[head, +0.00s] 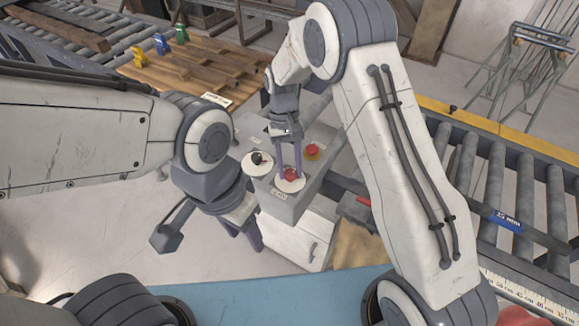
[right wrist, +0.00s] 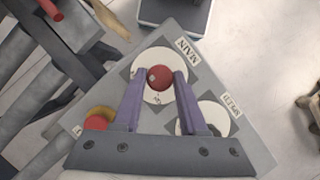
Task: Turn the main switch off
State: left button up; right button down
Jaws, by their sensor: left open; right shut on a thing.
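The main switch is a red knob (head: 290,175) on a white round dial, on the grey sloped panel of a control box (head: 318,135). In the right wrist view the red knob (right wrist: 160,77) sits beside the label MAIN. My right gripper (head: 289,167) reaches down to the panel, its purple fingers shut on the knob, one on each side. The fingers also flank it in the right wrist view (right wrist: 160,84). My left gripper (head: 246,235) hangs open and empty to the lower left of the box, pointing down.
A black knob on a white dial (head: 257,160), labelled SPEED in the wrist view, sits beside the main switch. A red button with a yellow base (head: 313,151) is on its other side. A roller conveyor (head: 500,180) runs at right. Open floor lies left.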

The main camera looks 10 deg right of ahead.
jog(key=shift+w, duration=0.1)
dwell(0.3)
jog(key=shift+c, duration=2.3)
grip_release()
jog(key=shift+w+r, duration=0.1)
jog(key=shift+r, duration=0.15)
jog(key=b+v, duration=0.3)
jog(key=v, duration=0.7)
